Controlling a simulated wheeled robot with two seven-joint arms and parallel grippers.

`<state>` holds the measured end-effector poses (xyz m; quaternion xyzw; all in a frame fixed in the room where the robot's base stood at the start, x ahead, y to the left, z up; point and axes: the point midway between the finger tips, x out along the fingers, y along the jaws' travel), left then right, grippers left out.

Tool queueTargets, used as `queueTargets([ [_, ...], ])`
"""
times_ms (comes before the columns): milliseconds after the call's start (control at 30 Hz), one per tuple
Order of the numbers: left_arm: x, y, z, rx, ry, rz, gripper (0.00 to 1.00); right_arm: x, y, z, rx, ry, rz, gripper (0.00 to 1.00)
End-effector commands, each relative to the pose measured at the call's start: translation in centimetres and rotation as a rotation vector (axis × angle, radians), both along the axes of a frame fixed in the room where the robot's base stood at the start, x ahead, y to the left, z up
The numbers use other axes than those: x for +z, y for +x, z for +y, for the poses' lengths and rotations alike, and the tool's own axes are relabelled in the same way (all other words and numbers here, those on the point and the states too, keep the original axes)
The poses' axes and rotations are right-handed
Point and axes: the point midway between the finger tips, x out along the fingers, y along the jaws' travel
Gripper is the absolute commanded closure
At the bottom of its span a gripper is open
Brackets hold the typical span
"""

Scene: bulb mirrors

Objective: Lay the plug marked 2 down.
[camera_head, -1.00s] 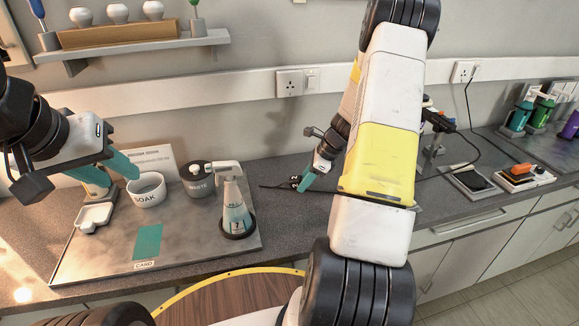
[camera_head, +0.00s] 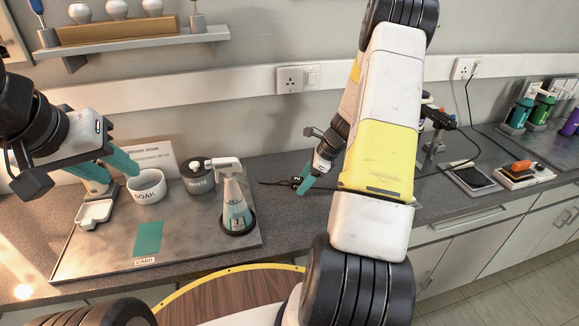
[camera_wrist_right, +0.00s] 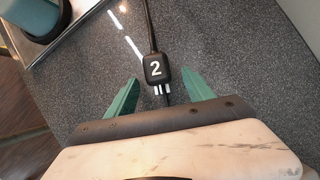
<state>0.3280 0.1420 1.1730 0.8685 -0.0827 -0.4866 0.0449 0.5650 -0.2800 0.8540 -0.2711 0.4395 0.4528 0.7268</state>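The black plug marked 2 (camera_wrist_right: 156,68) is between the fingertips of my right gripper (camera_wrist_right: 161,76) in the right wrist view, with visible gaps on both sides. Its number faces up, its pins point toward the gripper, and its cord runs away. It appears to lie on the dark counter. In the head view the plug (camera_head: 296,182) is a small dark shape beside the right gripper's (camera_head: 303,186) teal fingertips, partly hidden. My left gripper (camera_head: 118,172) is open and empty near the SOAK bowl (camera_head: 148,190).
A metal tray (camera_head: 190,252) on the left holds the bowl, a WASTE pot (camera_head: 197,178), a spray bottle (camera_head: 236,208) and a teal card (camera_head: 147,238). A wall socket (camera_head: 289,80) is above the counter. Devices (camera_head: 520,176) stand at right.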

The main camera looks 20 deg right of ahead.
Motion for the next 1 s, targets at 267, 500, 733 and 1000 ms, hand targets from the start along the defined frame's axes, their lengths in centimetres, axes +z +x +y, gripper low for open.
queueTargets([
  [267, 0.0, 0.0, 0.0, 0.000, 0.000, 0.000, 0.64, 0.0, 0.0, 0.0, 0.000, 0.000, 0.000, 0.39],
  [500, 0.0, 0.0, 0.0, 0.000, 0.000, 0.000, 0.64, 0.0, 0.0, 0.0, 0.000, 0.000, 0.000, 0.14],
  [733, 0.0, 0.0, 0.0, 0.000, 0.000, 0.000, 0.64, 0.0, 0.0, 0.0, 0.000, 0.000, 0.000, 0.14],
  [1000, 0.0, 0.0, 0.0, 0.000, 0.000, 0.000, 0.64, 2.2, 0.1, 0.0, 0.000, -0.001, -0.002, 0.14],
])
